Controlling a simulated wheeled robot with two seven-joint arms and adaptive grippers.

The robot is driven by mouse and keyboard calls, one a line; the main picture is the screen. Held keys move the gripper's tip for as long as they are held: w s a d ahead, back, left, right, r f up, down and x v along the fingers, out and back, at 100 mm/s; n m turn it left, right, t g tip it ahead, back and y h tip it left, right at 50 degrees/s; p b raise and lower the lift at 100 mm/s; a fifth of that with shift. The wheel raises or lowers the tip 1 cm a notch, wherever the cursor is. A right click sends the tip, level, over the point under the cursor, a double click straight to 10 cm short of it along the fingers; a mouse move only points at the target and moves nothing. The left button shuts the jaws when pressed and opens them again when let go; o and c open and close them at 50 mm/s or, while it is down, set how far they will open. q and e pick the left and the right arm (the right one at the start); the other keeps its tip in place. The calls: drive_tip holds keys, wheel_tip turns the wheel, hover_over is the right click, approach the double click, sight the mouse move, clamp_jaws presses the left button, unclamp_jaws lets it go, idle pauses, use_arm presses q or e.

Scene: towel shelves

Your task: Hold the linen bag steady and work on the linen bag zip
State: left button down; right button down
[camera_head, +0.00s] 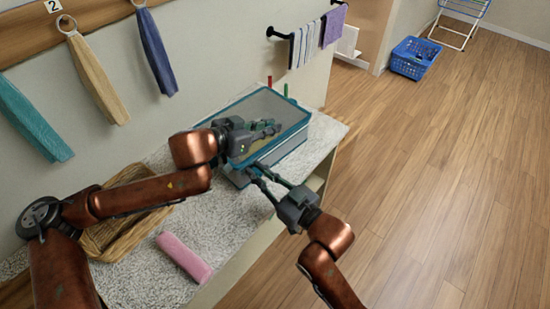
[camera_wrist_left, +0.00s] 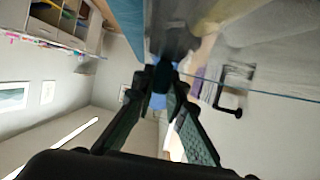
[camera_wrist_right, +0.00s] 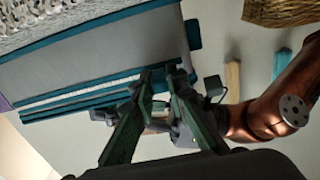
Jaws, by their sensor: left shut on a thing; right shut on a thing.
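The linen bag (camera_head: 287,149) is a grey box shape with teal edges and a see-through top, standing on the counter; something yellowish shows inside. My left gripper (camera_head: 277,128) is over the bag's top, shut on part of the bag; its exact grip is unclear. My right gripper (camera_head: 252,174) is at the near left corner of the bag, shut. In the right wrist view, my right fingertips (camera_wrist_right: 160,72) meet at the end of the teal and white zip line (camera_wrist_right: 80,98) on the bag (camera_wrist_right: 110,50). The zip pull is hidden between the fingers.
A wicker basket (camera_head: 108,234) and a rolled pink towel (camera_head: 184,256) lie on the speckled counter (camera_head: 222,222). Towels hang from wall rings and from a dark rail (camera_head: 305,24). A blue laundry basket (camera_head: 414,57) stands on the open wooden floor.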

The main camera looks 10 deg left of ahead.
use_arm(q)
drive_tip(key=shift+a, duration=0.1)
use_arm(e)
drive_tip(key=shift+s+a+f, duration=0.15)
drive_tip(key=shift+s+a, duration=0.55)
drive_tip(key=shift+s, duration=0.25)
use_arm(q)
drive_tip(key=shift+w, duration=0.1)
use_arm(e)
drive_tip(key=c, duration=2)
unclamp_jaws()
drive_tip(key=shift+o, duration=0.2)
drive_tip(key=shift+d, duration=0.15)
drive_tip(key=v, duration=1.2)
